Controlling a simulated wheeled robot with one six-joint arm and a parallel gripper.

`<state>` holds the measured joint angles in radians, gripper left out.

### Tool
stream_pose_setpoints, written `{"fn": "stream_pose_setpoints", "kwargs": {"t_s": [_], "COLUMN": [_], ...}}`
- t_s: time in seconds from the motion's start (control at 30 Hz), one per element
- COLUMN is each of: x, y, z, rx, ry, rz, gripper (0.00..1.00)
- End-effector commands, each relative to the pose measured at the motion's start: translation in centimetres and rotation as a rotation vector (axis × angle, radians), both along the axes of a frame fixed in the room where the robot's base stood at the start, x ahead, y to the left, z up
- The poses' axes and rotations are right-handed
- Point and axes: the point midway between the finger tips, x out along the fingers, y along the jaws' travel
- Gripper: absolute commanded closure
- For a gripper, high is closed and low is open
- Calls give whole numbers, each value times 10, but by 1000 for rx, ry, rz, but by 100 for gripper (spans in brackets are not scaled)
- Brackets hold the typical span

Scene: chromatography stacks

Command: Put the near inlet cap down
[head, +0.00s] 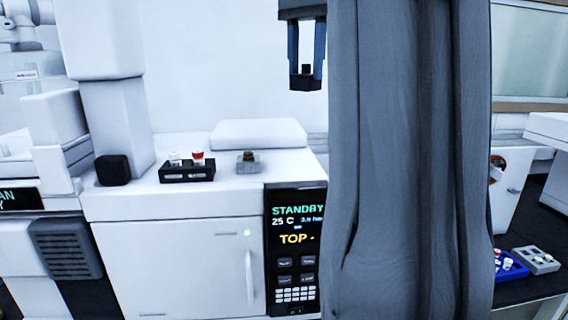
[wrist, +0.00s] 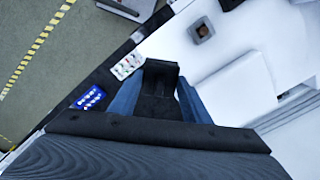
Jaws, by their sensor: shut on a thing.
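My gripper (head: 305,78) hangs high above the right part of the white instrument's top, fingers pointing down. It is shut on a black piece, the inlet cap (head: 306,83), held between the blue-grey fingers. In the wrist view the gripper (wrist: 160,85) closes around the dark cap (wrist: 160,78), whose outline is hard to separate from the fingers. A small grey block with a brown round piece on it (head: 248,162) stands on the instrument top, below and left of my gripper. It also shows in the wrist view (wrist: 201,30).
A black rack (head: 187,174) with white- and red-capped vials stands left of the grey block. A raised white cover (head: 258,134) lies behind. A blue rack (head: 510,268) and a grey rack (head: 537,260) are at far right. A large grey form hides the middle right.

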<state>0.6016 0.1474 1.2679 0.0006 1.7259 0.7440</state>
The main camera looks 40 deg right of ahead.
Motion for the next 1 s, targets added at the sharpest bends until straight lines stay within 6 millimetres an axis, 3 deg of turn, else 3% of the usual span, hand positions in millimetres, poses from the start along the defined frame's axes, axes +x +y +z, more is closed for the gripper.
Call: {"fn": "stream_pose_setpoints", "kwargs": {"t_s": [0.57, 1.0], "x": [13, 28], "y": [6, 5], "z": [-31, -88], "rx": [0, 0], "ry": [0, 0], "rz": [15, 11], "gripper": [78, 78]}}
